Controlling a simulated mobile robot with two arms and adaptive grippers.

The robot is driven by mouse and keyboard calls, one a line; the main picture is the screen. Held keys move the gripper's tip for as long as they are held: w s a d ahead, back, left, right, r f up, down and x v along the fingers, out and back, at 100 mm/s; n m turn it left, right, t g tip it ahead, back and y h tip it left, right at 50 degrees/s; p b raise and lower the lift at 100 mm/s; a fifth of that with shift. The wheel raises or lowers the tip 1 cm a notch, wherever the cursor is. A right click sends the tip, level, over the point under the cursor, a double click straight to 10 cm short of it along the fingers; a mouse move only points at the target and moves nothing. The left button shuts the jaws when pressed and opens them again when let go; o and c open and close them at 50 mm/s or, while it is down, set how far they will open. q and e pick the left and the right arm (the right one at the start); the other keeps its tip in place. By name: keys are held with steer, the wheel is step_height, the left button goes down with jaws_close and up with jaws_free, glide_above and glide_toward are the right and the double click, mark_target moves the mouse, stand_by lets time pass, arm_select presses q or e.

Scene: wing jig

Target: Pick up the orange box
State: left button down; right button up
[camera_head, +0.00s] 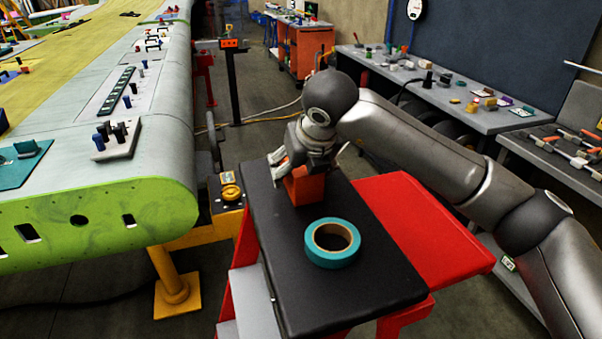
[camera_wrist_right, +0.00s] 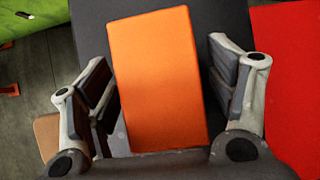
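The orange box (camera_head: 309,190) stands on the black top of a red cart (camera_head: 370,282). My right gripper (camera_head: 303,163) is over the box from above and hides its upper part in the head view. In the right wrist view the orange box (camera_wrist_right: 158,85) lies between the two fingers of my right gripper (camera_wrist_right: 160,65). The fingers are spread, one on each side of the box, with a narrow gap visible at both sides. My left gripper is not in view.
A teal tape roll (camera_head: 332,243) lies on the cart top, nearer than the box. A red side shelf (camera_head: 425,225) sits at the cart's right. A green-edged wing (camera_head: 110,222) stands to the left. A workbench with small parts (camera_head: 450,97) is behind.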

steer(key=c, duration=1.1)
steer(key=shift+r, duration=0.1)
